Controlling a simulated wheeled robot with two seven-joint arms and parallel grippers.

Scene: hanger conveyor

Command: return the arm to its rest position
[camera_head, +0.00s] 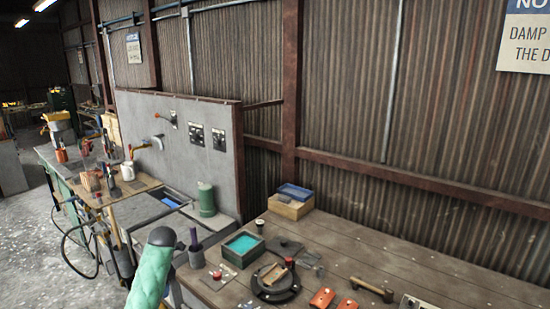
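No gripper fingers show in the head view, so I cannot see either gripper or tell whether it holds anything. A pale green rounded shape with a dark grey end rises from the bottom edge, left of centre. It looks like part of one of my arms, but I cannot tell which. No hanger or conveyor is recognisable in this view.
A wooden workbench (400,257) fills the lower right. On it are a teal-filled tray (242,245), a round dark fixture (275,282), orange pieces (322,298) and a hammer (371,289). A grey panel (180,150) stands behind a sink (147,213). Grey floor shows at left.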

